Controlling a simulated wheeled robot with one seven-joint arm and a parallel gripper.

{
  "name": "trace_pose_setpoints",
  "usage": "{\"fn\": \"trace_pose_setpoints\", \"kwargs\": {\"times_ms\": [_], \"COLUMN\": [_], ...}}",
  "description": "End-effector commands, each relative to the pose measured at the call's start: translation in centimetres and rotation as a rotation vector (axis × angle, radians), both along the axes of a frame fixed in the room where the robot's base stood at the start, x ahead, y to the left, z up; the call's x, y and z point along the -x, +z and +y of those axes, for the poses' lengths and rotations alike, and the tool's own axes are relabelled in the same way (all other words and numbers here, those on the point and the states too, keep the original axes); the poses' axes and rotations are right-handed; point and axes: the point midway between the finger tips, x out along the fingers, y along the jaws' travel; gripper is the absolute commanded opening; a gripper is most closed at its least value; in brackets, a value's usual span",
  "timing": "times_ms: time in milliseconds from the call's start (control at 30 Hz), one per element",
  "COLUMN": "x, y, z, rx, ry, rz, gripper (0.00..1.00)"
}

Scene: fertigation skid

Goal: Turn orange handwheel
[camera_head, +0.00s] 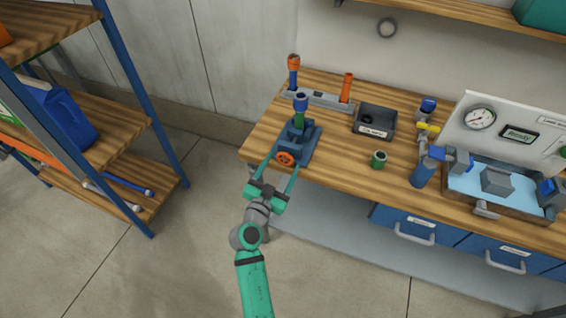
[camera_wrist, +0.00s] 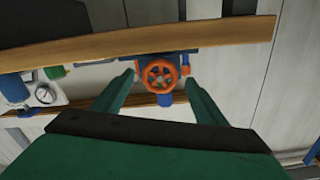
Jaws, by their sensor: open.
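The orange handwheel (camera_head: 285,158) is on the front of a blue vise-like fixture (camera_head: 306,143) near the left front corner of the wooden bench. In the wrist view the handwheel (camera_wrist: 160,76) faces the camera, with its spokes and round hub visible. My gripper (camera_head: 276,166) is at the bench's front edge, with its two green fingers spread apart toward the wheel. In the wrist view the gripper (camera_wrist: 161,82) has one finger on each side of the wheel, with gaps between. Nothing is held. Whether the fingertips reach the wheel's depth is hard to tell.
On the bench (camera_head: 262,142) stand a grey rack (camera_head: 325,100) with blue and orange-topped items, a dark bin (camera_head: 374,122), a green cylinder (camera_head: 379,159) and a water tray (camera_head: 455,190). A blue-framed shelf (camera_head: 150,110) is at left. Floor between shelf and bench is clear.

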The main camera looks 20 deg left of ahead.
Motion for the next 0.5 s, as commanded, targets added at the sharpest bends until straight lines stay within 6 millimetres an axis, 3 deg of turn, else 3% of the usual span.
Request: {"fn": "trace_pose_setpoints", "kwargs": {"times_ms": [200,500], "x": [-1.6,-1.7], "y": [0.0,0.0], "z": [-0.1,-0.1], "rx": [0.001,0.001], "ry": [-0.001,0.0], "rz": [-0.001,0.0], "gripper": [0.66,0.66]}}
